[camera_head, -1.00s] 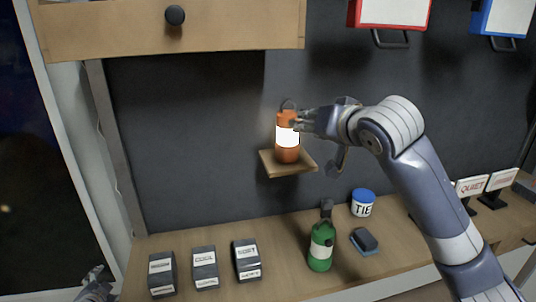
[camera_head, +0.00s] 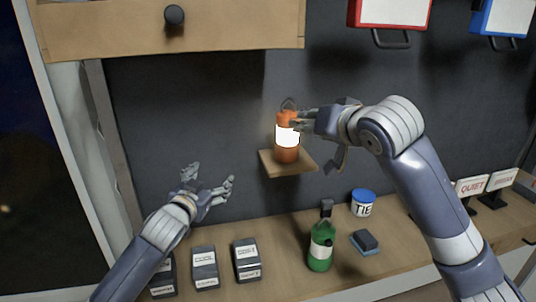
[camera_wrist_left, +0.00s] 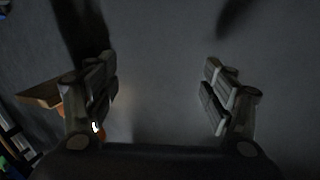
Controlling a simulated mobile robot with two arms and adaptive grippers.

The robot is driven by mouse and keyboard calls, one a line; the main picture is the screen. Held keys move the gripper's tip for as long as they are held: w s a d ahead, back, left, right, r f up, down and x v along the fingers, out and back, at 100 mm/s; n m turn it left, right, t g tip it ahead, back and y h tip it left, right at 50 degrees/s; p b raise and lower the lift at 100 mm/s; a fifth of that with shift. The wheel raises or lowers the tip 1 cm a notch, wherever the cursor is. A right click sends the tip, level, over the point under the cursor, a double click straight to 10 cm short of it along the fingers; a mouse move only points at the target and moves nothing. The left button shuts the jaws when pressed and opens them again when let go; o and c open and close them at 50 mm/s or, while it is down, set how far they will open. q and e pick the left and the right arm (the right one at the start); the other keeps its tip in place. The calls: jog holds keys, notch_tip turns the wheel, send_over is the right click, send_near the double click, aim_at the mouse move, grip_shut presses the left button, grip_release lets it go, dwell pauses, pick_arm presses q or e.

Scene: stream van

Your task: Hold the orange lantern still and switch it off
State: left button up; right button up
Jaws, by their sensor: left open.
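The orange lantern (camera_head: 287,151) stands upright on a small wooden shelf (camera_head: 275,170) on the dark wall, its white middle glowing. My right gripper (camera_head: 300,119) is at the lantern's upper right, fingertips overlapping its edge in the head view; I cannot tell whether they grip it. My left gripper (camera_head: 211,177) is open and empty, left of and lower than the shelf. In the left wrist view, its spread fingers (camera_wrist_left: 160,92) face bare wall. A bit of the lantern (camera_wrist_left: 100,134) and the shelf (camera_wrist_left: 38,94) show at the left, partly hidden by a finger. The lantern's switch cannot be made out.
On the counter (camera_head: 290,272) below stand dark labelled blocks (camera_head: 247,260), a green bottle (camera_head: 321,246), a blue-lidded tub (camera_head: 362,203) and a dark block on a blue base (camera_head: 365,242). A wooden drawer (camera_head: 220,25) overhangs at upper left. The wall between left gripper and shelf is clear.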

aim_at(283, 139)
pick_arm(q)
jog(key=s+d+r+h, duration=0.1)
jog(key=d+r+h, duration=0.1)
jog(key=d+r, duration=0.45)
jog(key=s+d+r+h, duration=0.2)
jog(key=d+r, duration=0.1)
jog(key=d, duration=0.6)
jog(key=shift+r+x, duration=0.15)
jog(key=shift+x, duration=2.7)
jog(key=shift+r+x, duration=0.1)
jog(key=shift+x, duration=2.7)
jog(key=shift+c, duration=0.5)
pick_arm(e)
jog(key=shift+s, duration=0.1)
pick_arm(q)
jog(key=c, duration=1.2)
pick_arm(e)
grip_shut()
